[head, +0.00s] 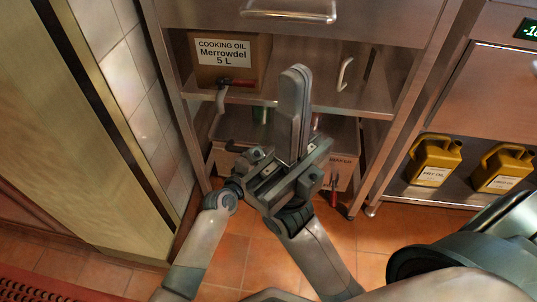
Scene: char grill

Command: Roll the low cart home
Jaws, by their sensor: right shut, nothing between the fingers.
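My right gripper (294,75) is shut and empty, its fingers pointing up the picture in front of the steel shelf unit. My left arm (203,238) comes up from the lower left and ends close beside the right gripper; its fingers are not clear there. Behind the grippers, low under the middle shelf, stands a pale box-like thing (347,170) with lettering, mostly hidden. I cannot tell whether it belongs to the low cart, and no cart handle or wheels are clear.
A cooking oil carton (217,50) sits on the middle shelf (350,97) of the steel unit. Two yellow jugs (434,160) stand on a low shelf at the right. A tiled wall (140,70) borders the left. Orange floor tiles (365,235) lie bare in front.

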